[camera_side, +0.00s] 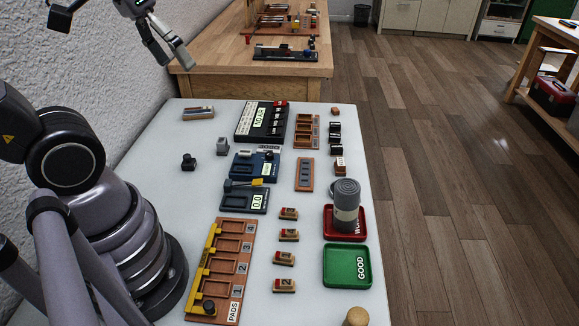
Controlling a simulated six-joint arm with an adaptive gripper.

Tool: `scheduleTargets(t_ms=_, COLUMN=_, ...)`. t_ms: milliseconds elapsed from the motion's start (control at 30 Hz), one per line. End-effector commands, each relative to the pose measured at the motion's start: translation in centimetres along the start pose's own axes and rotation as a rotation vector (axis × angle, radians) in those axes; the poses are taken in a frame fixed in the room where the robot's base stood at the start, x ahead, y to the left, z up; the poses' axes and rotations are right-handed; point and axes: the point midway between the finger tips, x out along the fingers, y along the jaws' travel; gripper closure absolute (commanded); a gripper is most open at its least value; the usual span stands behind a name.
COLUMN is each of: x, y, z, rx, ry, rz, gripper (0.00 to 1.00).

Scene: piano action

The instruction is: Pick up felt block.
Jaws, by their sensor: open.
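My gripper (173,60) is open and empty at the top left, high above the far left part of the white table. No thing here is marked as the felt block, and I cannot tell for sure which one it is. A small grey block (222,146) stands upright left of the black scale. A wooden block with a grey top (198,112) lies at the far left of the table. Several small wooden blocks with red and white tops (288,235) stand in a column near the middle. My gripper touches none of these.
The brown pads tray (233,265) is at the front left. A red tray (331,213) holding a grey roll (345,198) and a green tray (337,280) stand at the right. A black device (258,121), a blue device (243,168) and a dark knob (188,161) stand farther back.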

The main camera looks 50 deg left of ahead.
Motion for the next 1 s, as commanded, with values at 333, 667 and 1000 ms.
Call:
scheduleTargets(t_ms=333, x=9.5, y=4.5, z=-8.8, rx=-0.667, ry=-0.428, rz=0.377, gripper=0.26)
scheduleTargets(t_ms=667, x=24.0, y=1.1, z=-17.7, rx=-1.436, ry=-0.634, rz=0.690, gripper=0.26)
scheduleTargets(t_ms=1000, x=39.4, y=-8.0, z=-18.5, rx=-2.112, ry=-0.591, rz=0.871, gripper=0.26)
